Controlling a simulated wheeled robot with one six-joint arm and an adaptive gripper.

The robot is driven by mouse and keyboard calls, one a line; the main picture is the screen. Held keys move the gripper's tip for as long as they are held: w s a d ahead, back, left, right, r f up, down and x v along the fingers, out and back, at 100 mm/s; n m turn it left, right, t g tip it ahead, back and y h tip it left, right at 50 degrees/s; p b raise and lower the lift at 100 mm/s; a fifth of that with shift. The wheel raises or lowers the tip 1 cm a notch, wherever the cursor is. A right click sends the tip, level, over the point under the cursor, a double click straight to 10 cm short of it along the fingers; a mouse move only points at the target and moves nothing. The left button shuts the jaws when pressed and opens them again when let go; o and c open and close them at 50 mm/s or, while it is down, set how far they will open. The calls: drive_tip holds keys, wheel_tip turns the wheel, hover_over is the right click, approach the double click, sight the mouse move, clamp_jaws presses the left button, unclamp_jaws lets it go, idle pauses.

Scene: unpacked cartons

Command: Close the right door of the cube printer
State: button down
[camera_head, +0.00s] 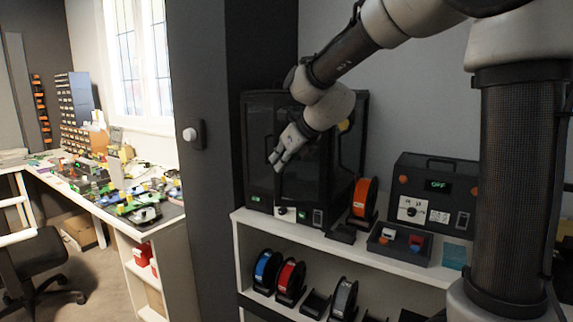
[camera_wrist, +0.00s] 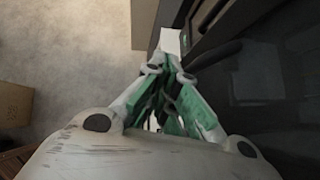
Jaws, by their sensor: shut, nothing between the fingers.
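The cube printer (camera_head: 258,150) is a black box with dark see-through panels on the white shelf, centre of the head view. Its right door (camera_head: 318,175) is the dark panel right of my gripper, partly hidden by my arm. I cannot tell how far it stands open. My gripper (camera_head: 275,163) is in front of the printer's front, fingers pointing down and left, shut and empty. In the wrist view, the closed fingertips of my gripper (camera_wrist: 168,72) are beside a dark glossy panel (camera_wrist: 255,85) on the right. Contact cannot be made out.
An orange spool (camera_head: 364,198) and a black box reading OFF (camera_head: 435,190) stand right of the printer. More spools (camera_head: 290,278) sit on the shelf below. A dark cabinet wall (camera_head: 200,210) rises at the left. The wrist view shows clear floor (camera_wrist: 75,60) and a carton (camera_wrist: 14,103).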

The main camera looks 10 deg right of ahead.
drive_tip(key=shift+w, duration=2.7)
